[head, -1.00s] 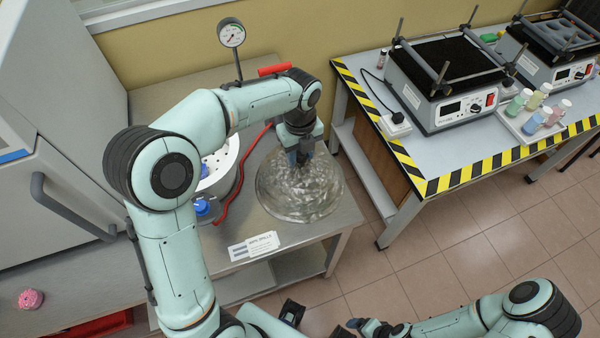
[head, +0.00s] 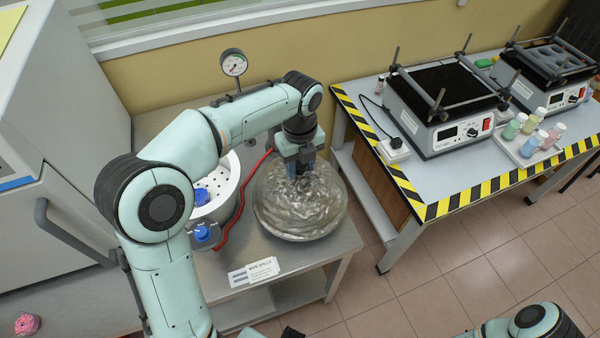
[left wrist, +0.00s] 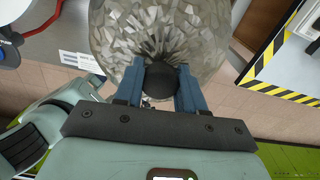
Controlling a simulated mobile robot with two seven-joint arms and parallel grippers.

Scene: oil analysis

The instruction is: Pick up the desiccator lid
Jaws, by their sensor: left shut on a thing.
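The desiccator lid (head: 300,208) is a clear, glassy dome over the right part of the steel table. My left gripper (head: 300,168) is above it, shut on its knob. In the left wrist view the black knob (left wrist: 168,82) sits between the two blue fingers of my left gripper (left wrist: 161,76), with the faceted glass of the lid (left wrist: 155,30) beyond. I cannot tell for sure how far the lid's rim is from the table. The desiccator base (head: 228,188), with a white perforated plate, stands open to the left, partly behind my arm. My right gripper is out of view.
The steel table (head: 300,262) carries a label card (head: 254,271), a red hose (head: 232,225) and a gauge (head: 233,63). A grey cabinet (head: 60,130) stands left. A striped-edge table (head: 425,190) with a hotplate device (head: 445,108) and bottles stands right, across a gap.

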